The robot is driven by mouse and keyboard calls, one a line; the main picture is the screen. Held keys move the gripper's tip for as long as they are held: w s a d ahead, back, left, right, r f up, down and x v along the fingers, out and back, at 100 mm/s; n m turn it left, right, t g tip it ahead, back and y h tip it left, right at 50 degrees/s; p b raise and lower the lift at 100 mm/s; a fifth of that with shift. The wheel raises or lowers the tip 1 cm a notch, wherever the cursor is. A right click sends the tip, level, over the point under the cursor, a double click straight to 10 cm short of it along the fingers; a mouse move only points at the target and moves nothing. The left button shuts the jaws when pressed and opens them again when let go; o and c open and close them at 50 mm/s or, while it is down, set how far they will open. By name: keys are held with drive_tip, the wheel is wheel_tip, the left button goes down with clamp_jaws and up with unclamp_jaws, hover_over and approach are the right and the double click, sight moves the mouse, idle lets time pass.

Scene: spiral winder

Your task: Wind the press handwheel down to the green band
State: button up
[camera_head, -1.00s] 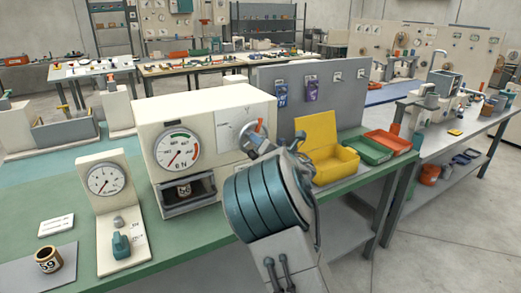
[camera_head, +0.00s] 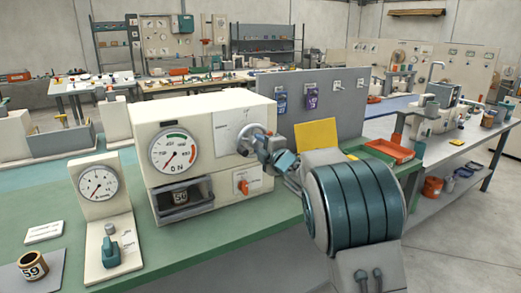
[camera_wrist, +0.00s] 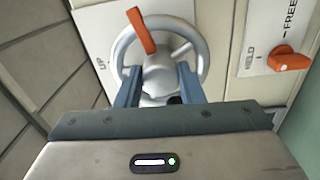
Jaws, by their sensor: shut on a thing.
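The cream press (camera_head: 205,125) stands on the green bench. Its dial (camera_head: 174,150) has a green band at the top, an orange-red band at the right, and a needle pointing to the lower left. The grey handwheel (camera_head: 246,139) is on the press's front right; in the wrist view the handwheel (camera_wrist: 203,48) shows an orange bar (camera_wrist: 140,30) near its top. My gripper (camera_wrist: 158,85) is shut on the handwheel, its two blue fingers either side of the hub area. In the head view my gripper (camera_head: 278,155) partly hides the wheel.
An orange lever (camera_wrist: 288,60) on a plate with a FREE label is right of the wheel in the wrist view; the lever (camera_head: 243,184) is below it in the head view. A smaller gauge stand (camera_head: 101,210) is at left.

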drive_tip(key=m, duration=0.4)
drive_tip(key=shift+m, duration=0.3)
drive_tip(key=m, duration=0.5)
drive_tip(key=shift+f+p, duration=0.1)
drive_tip(key=shift+p, duration=0.3)
drive_tip(key=m+p, duration=0.1)
drive_tip(key=m, duration=0.4)
drive_tip(key=shift+a+m+p, duration=0.1)
drive_tip(key=shift+m+p, duration=0.2)
drive_tip(key=shift+m, duration=0.1)
drive_tip(key=shift+s+a+f+m+p, duration=0.1)
drive_tip(key=shift+m+p, duration=0.3)
drive_tip(key=shift+m, duration=0.9)
drive_tip(key=shift+s+m+p, duration=0.1)
drive_tip(key=shift+m+p, duration=0.25)
drive_tip(key=shift+m, duration=0.95)
drive_tip(key=o, duration=1)
